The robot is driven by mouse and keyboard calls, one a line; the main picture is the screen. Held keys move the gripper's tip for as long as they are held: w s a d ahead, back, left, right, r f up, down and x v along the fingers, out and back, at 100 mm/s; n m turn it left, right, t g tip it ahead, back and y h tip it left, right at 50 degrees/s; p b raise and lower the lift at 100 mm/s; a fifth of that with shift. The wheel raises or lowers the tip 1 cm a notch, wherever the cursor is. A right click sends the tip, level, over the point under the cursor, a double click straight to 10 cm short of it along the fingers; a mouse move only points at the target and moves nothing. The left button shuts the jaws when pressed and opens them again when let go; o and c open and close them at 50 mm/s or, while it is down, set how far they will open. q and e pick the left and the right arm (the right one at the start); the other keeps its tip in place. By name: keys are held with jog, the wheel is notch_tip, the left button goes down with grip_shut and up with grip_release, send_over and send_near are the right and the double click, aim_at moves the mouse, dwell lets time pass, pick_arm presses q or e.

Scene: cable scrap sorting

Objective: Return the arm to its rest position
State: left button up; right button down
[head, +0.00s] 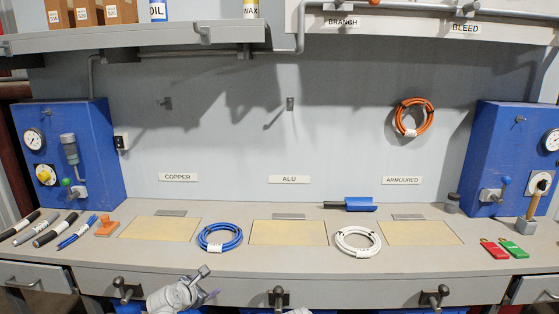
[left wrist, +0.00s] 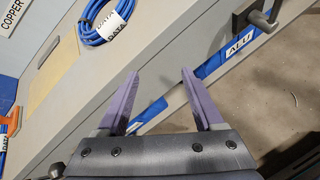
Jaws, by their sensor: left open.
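My left gripper (head: 211,294) is low in the head view, in front of the bench's front edge, below and left of the blue cable coil (head: 219,237). In the left wrist view its two purple fingers (left wrist: 159,72) are spread apart with nothing between them. The blue coil (left wrist: 104,20) lies beyond the fingertips on the bench top. A white cable coil (head: 358,242) lies on the bench between two yellow pads. An orange cable coil (head: 411,117) hangs on the back panel above the ARMOURED label (head: 402,181). My right gripper is not seen.
The bench front has handles, one (head: 278,298) near the gripper, and a blue ALU strip (left wrist: 235,47) below. Pegs above COPPER (head: 178,177) and ALU (head: 289,180) are bare. Blue gauge boxes (head: 88,150) stand at both sides.

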pick_arm(q)
jog(key=s+d+f+m+g, duration=0.65)
jog(key=s+d+m, duration=0.45)
jog(key=m, duration=0.4)
jog(key=s+d+f+m+g+y, duration=0.2)
jog(key=s+m, duration=0.4)
jog(key=m, duration=0.2)
jog(key=s+d+f+m+g+y, duration=0.1)
jog(key=s+d+m+g+y, duration=0.15)
jog(key=s+m, duration=0.55)
notch_tip(320, 180, up, 16)
jog(key=w+p, duration=0.1)
jog(key=p, duration=1.4)
jog(key=shift+w+m+h+p, duration=0.3)
jog(key=shift+w+h+p, duration=0.05)
jog(key=shift+p, duration=0.05)
jog(key=shift+o, duration=0.3)
jog(key=shift+f, duration=0.15)
jog(key=shift+w, duration=0.1)
